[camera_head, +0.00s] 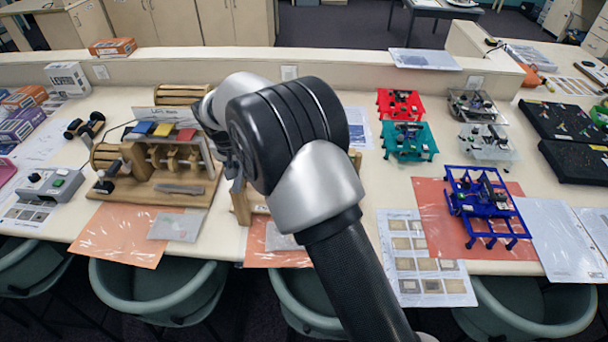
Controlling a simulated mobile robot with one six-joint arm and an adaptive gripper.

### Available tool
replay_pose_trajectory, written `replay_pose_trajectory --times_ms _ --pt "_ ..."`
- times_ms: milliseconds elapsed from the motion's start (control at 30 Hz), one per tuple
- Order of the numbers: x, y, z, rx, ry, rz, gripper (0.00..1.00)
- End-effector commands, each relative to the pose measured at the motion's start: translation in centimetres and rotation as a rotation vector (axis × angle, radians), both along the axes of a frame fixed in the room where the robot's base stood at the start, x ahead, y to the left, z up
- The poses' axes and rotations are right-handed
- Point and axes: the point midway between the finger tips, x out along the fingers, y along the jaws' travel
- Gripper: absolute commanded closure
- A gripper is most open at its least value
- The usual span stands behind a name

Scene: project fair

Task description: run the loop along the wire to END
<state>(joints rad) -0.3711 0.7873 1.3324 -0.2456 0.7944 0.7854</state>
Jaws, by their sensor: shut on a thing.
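My arm crosses the middle of the view and hides most of what lies behind it. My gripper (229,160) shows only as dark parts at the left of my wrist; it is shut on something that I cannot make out. A wooden piece (241,207) shows just below the gripper, and another bit of wood (355,160) shows right of my arm. They may belong to one stand; the part between is hidden. I cannot make out the wire, the loop or an END mark.
A wooden machine with coloured tiles (165,160) stands close left of my gripper. A grey control box (48,185) is at far left. Red (400,104), teal (408,142) and blue (487,207) frames stand on the right. A low ledge (250,62) runs behind; chairs (160,290) line the front.

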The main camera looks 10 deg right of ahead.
Motion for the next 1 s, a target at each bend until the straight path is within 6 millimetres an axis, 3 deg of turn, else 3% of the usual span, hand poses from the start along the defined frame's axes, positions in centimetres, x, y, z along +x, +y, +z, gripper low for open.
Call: replay_pose_trajectory --times_ms 267,300,600,833,1000 --pt "0.01 0.01 0.02 0.000 0.000 0.000 0.98" --pt "0.01 0.01 0.02 0.000 0.000 0.000 0.80" --pt "0.00 0.00 0.02 0.000 0.000 0.000 0.60" --pt "0.00 0.00 0.02 0.000 0.000 0.000 0.59" --pt "0.00 0.00 0.01 0.000 0.000 0.000 0.53"
